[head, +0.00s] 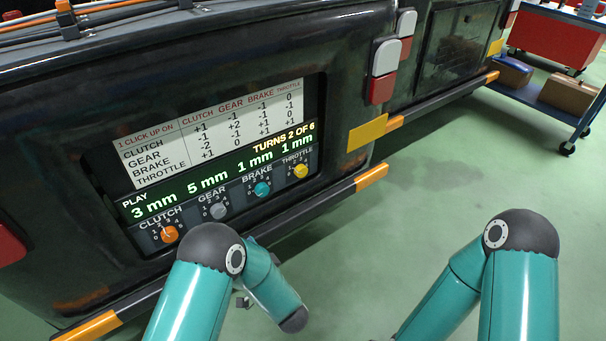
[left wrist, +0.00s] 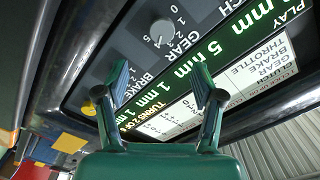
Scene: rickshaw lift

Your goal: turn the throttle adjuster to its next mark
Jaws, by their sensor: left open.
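The throttle adjuster is a yellow knob (head: 300,171) at the right end of the knob row on the dark vehicle's panel. In the left wrist view, the yellow knob (left wrist: 88,107) is left of my fingers, partly cut by the left finger. My left gripper (left wrist: 160,78) is open and empty, its fingers apart in front of the panel. The grey gear knob (left wrist: 161,32) is beyond the gap between the fingertips. The teal brake knob (head: 262,189) and orange clutch knob (head: 169,234) show in the head view. My right gripper is out of view.
The display (head: 225,168) reads play 3 mm, 5 mm, 1 mm, 1 mm and turns 2 of 6. A white click table (head: 210,130) sits above it. An orange-tipped bumper bar (head: 290,215) runs below the panel. Green floor is clear at right; a blue cart (head: 545,97) stands behind.

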